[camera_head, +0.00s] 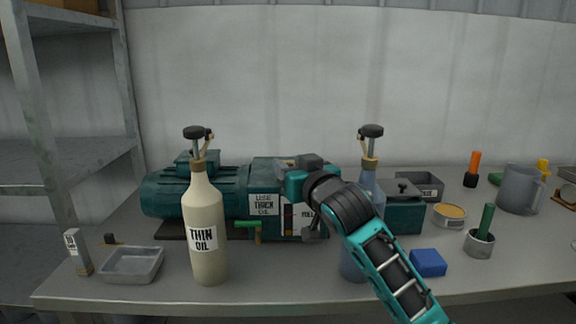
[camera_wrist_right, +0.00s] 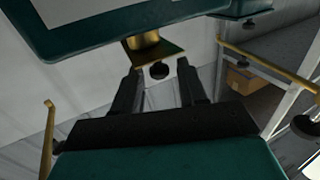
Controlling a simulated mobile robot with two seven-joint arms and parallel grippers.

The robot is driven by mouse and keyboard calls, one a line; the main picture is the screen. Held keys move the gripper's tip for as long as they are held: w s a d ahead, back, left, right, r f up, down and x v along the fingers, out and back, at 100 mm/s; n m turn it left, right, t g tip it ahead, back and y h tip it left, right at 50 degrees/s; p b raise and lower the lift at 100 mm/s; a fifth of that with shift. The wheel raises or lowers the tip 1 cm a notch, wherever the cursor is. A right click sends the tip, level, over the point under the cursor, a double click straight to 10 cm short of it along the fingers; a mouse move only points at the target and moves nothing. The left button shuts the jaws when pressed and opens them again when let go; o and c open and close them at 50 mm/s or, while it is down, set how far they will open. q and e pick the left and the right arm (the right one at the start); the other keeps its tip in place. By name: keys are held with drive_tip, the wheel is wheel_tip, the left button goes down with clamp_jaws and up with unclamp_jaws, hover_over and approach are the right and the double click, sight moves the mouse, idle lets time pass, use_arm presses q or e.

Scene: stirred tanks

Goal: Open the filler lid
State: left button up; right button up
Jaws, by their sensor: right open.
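The green gearbox (camera_head: 262,175), labelled for thick oil, stands mid-table on the motor unit. My right gripper (camera_head: 300,168) is at its top, and its arm hides part of the front. In the right wrist view, a brass neck (camera_wrist_right: 145,42) joins the green housing (camera_wrist_right: 110,28). A brass plate (camera_wrist_right: 146,58) with a dark round knob (camera_wrist_right: 159,70) is at the neck; it seems to be the filler lid. The open fingers (camera_wrist_right: 158,88) stand on either side of the knob, with gaps visible. Whether the lid is raised is unclear. My left gripper is out of view.
A thin oil bottle (camera_head: 207,250) stands in front of the motor; a bluish bottle (camera_head: 368,190) is partly behind my arm. A tray (camera_head: 132,264), blue block (camera_head: 429,262), grey jug (camera_head: 519,190) and green box (camera_head: 404,215) are also on the table. A green-handled valve (camera_head: 248,224) projects forward.

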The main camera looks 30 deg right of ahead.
drive_tip(key=shift+w+d, duration=0.15)
drive_tip(key=shift+w, duration=0.65)
clamp_jaws()
